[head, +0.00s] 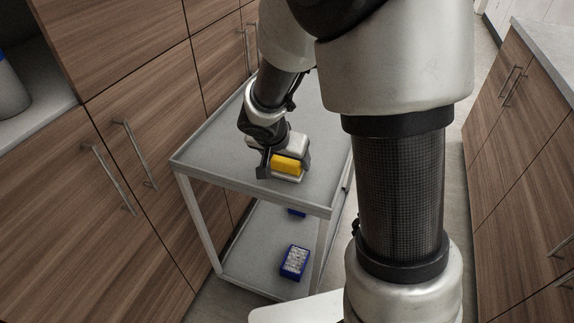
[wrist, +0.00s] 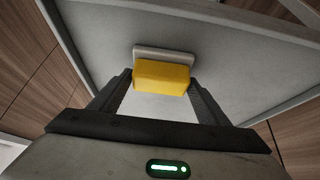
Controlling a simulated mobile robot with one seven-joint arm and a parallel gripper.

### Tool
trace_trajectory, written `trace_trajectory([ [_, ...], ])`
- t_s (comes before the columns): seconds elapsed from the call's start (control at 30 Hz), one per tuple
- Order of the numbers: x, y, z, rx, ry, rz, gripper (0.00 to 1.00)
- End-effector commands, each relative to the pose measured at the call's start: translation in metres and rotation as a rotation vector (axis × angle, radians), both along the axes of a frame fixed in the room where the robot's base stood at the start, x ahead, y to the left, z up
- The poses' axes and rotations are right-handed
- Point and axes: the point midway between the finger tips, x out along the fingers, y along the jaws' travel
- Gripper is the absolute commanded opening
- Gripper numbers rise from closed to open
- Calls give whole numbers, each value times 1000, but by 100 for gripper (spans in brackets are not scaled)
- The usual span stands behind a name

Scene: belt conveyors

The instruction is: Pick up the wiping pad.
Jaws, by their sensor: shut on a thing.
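The wiping pad (head: 286,165) is a yellow block with a pale grey layer on one side. It is at the top shelf of a grey cart (head: 215,160), near the front edge. In the wrist view the pad (wrist: 161,78) sits between the two dark fingers. My gripper (head: 284,168) is shut on the pad, one finger at each side; it also shows in the wrist view (wrist: 161,95). I cannot tell whether the pad touches the shelf.
A blue box (head: 295,262) with pale contents sits on the cart's lower shelf, with another blue item (head: 297,212) partly hidden behind it. Wooden cabinets (head: 130,130) with bar handles stand close on the left, and more cabinets (head: 520,150) on the right. The top shelf is otherwise clear where visible.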

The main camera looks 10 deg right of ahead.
Motion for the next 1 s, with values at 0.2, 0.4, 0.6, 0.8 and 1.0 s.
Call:
trace_trajectory([
  [0.2,0,0,6,0,-2,0,43],
  [0.4,1,0,42,2,-6,-1,43],
  [0.6,1,0,80,1,-5,0,43],
  [0.8,1,0,99,0,-3,1,43],
  [1.0,6,-3,86,-2,18,80,43],
])
